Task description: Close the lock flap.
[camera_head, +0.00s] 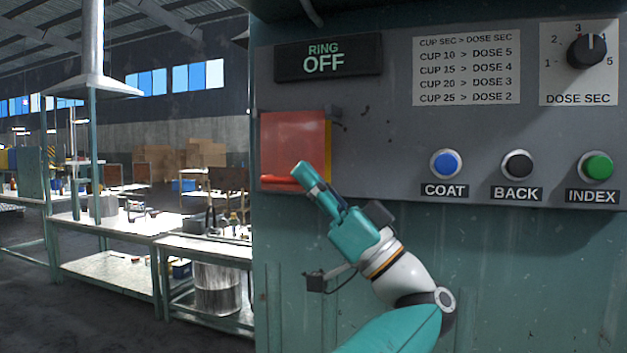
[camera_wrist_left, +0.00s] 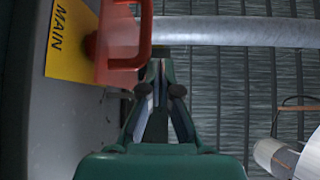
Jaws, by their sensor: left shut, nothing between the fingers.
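The lock flap (camera_head: 290,135) is a red, see-through panel at the left edge of the grey control panel, with a brighter red bar along its bottom. A yellow strip shows along its right side. In the left wrist view, the red part with a loop-like handle (camera_wrist_left: 145,38) stands beside a yellow plate marked MAIN (camera_wrist_left: 66,38). I cannot tell how far the flap stands from the plate. My left gripper (camera_head: 300,170) is shut and empty, its tips at the flap's lower right edge. In the wrist view its fingers (camera_wrist_left: 158,65) are just below the red handle; contact is unclear.
The control panel has a COAT button (camera_head: 446,163), a BACK button (camera_head: 517,164), an INDEX button (camera_head: 597,166) and a DOSE SEC knob (camera_head: 587,49). A RING OFF display (camera_head: 328,57) sits above the flap. Workbenches (camera_head: 110,240) stand farther left.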

